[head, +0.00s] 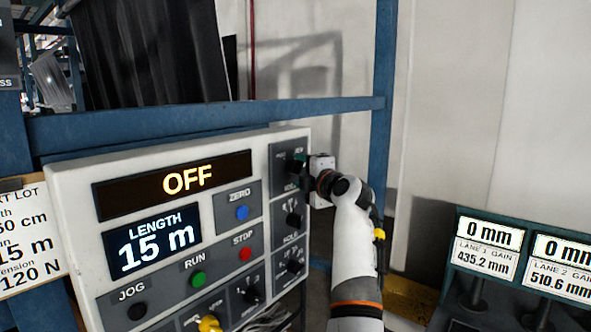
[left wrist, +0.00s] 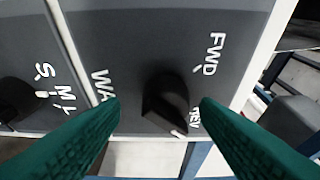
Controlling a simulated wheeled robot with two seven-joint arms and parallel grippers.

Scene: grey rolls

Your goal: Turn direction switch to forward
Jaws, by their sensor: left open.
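The direction switch is a black knob (left wrist: 165,98) on a dark grey plate, with FWD and REV lettered to its right in the left wrist view. Its white pointer mark is at the lower end, close to the REV label. My left gripper (left wrist: 160,107) is open, with one green finger on each side of the knob; I cannot tell whether either touches it. In the head view my left gripper (head: 303,168) is at the top right switch plate of the control panel (head: 75,185) and hides most of that switch. My right gripper is not in view.
More black knobs (head: 294,218) sit below on the same panel, which has JOG, RUN and STOP buttons and a display (head: 172,180) reading OFF. A blue rail (head: 200,118) runs just above the panel. Lane readouts (head: 487,236) stand at the right.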

